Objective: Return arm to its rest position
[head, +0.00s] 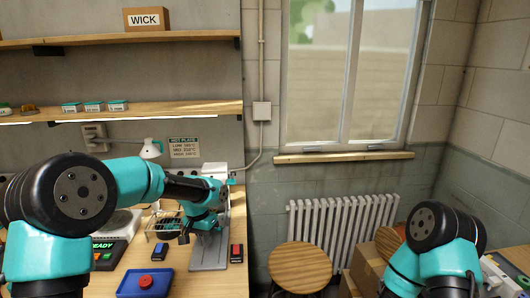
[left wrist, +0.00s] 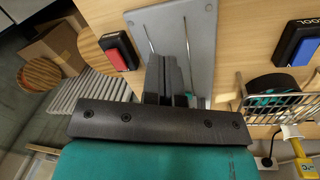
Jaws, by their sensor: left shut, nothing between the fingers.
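My left arm reaches in from the left over the wooden bench. I cannot tell the exact gap between fingertips and plate. My right arm (head: 440,245) stands folded at the lower right; its gripper is not visible.
A red switch (head: 236,253) and a blue switch (head: 158,252) flank the plate. A blue tray (head: 130,285) with a red button (head: 145,281) lies in front. A wire basket (left wrist: 280,105) is close by. A stool (head: 300,266) and radiator (head: 345,225) stand right of the bench.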

